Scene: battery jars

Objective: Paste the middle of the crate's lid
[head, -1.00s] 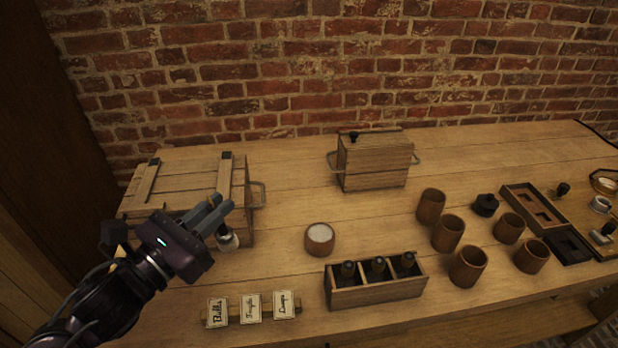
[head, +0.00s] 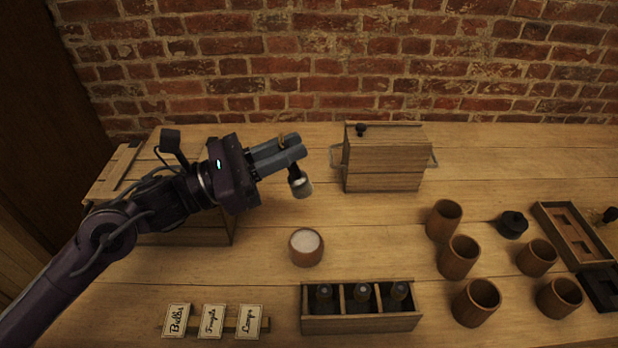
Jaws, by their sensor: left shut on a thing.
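The wooden crate (head: 200,236) stands at the left, and my left arm hides much of it. Its lid (head: 113,180) shows only at the left, with a raised batten. My left gripper (head: 293,150) is shut on a brush (head: 301,186), which hangs bristles down with a pale tip and dark collar. The brush is in the air, right of the crate and apart from it. A round wooden pot (head: 306,248) of white paste stands on the table below the brush in the picture. My right gripper is out of view.
A wooden box (head: 385,160) with side handles stands at the back. Three labels (head: 212,320) lie at the front left. A bottle rack (head: 345,324), several wooden cups (head: 459,257) and a dark-lined tray (head: 565,236) take up the front and right.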

